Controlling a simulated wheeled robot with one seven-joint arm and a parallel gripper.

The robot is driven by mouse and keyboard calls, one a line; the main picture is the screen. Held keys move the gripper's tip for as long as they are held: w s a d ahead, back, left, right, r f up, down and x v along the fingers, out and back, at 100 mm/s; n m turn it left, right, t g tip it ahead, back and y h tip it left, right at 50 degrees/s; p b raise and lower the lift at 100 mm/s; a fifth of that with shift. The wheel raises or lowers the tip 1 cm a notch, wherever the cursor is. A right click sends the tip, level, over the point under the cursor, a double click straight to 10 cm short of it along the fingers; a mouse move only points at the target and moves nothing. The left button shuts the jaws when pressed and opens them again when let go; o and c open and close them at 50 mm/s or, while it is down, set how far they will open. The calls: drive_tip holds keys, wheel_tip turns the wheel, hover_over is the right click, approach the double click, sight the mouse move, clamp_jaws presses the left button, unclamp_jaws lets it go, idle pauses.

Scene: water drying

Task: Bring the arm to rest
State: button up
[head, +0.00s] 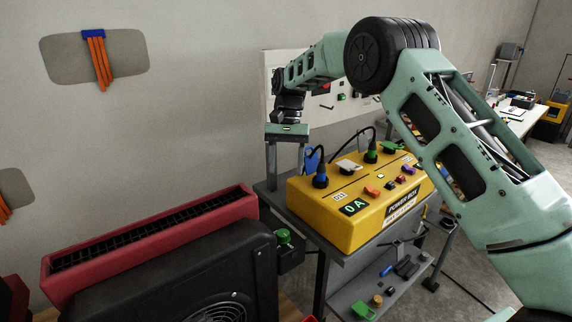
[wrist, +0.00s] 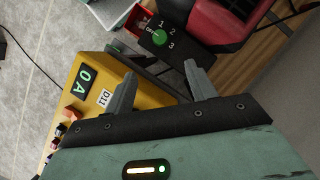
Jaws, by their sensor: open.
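My arm reaches across the head view from the lower right, bends at the black elbow joint, and ends in my gripper (head: 286,165) at the left of the power box. The fingers point down, spread apart with nothing between them. In the wrist view my gripper (wrist: 160,80) is also open and empty. The yellow power box (head: 335,212) stands on a grey table (head: 285,212), with blue and green plugs in its top. The box (wrist: 85,75) shows left of the fingers in the wrist view, its display reading 0A.
A black machine with a fan (head: 180,280) and a red grille unit (head: 150,245) stand at lower left. A green knob (wrist: 159,38) on a black panel lies beyond the fingertips. Small tools lie on a lower shelf (head: 345,298). Cables rise from the plugs near my gripper.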

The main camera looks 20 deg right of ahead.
idle(0.4)
drive_tip(key=s+a+r+n+t, duration=0.1)
drive_tip(key=s+a+r+n, duration=0.1)
drive_tip(key=s+a, duration=0.35)
drive_tip(key=s+a+r+n, duration=0.2)
drive_tip(key=s+a+n, duration=0.1)
drive_tip(key=s, duration=0.5)
drive_tip(key=s+a+r+n+t, duration=0.1)
drive_tip(key=s+a+n, duration=0.1)
drive_tip(key=s+a, duration=0.35)
drive_tip(key=s+d+f+n+t, duration=0.1)
drive_tip(key=s+d+n, duration=0.1)
drive_tip(key=s, duration=0.8)
drive_tip(key=s+d+f+n+t+h, duration=0.1)
drive_tip(key=s+d+f+n, duration=0.1)
drive_tip(key=s, duration=0.9)
drive_tip(key=shift+s+d+n, duration=0.2)
drive_tip(key=shift+d+n, duration=0.35)
drive_tip(key=shift+n, duration=0.35)
